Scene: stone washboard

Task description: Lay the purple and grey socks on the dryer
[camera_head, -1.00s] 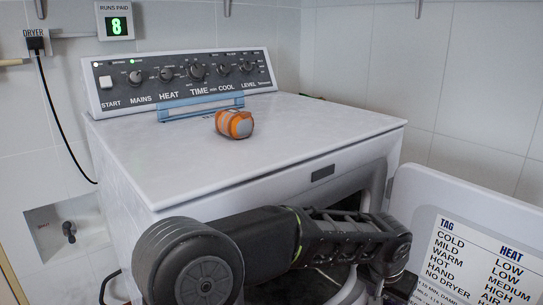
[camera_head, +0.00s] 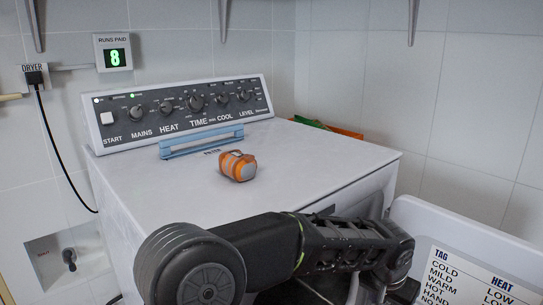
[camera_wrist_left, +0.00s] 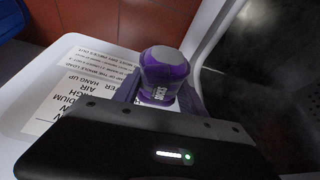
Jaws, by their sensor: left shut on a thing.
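The purple and grey socks (camera_wrist_left: 164,74) are a rolled bundle, purple with a grey top and a small pale label, in the left wrist view. My left gripper (camera_wrist_left: 162,95) is shut on them, with the bundle between its fingers. The dryer (camera_head: 135,190) is a white machine with a dark control panel on its back edge, and its flat top is mostly bare. In the head view my left arm crosses in front of the dryer; the gripper and the purple and grey socks are hidden there. My right gripper is not in view.
An orange and grey rolled bundle (camera_head: 238,166) sits on the dryer top near a blue rail (camera_head: 200,141). The open white door (camera_head: 470,235) with a printed chart stands at the right. Green and orange things (camera_head: 325,126) show behind the dryer's right edge.

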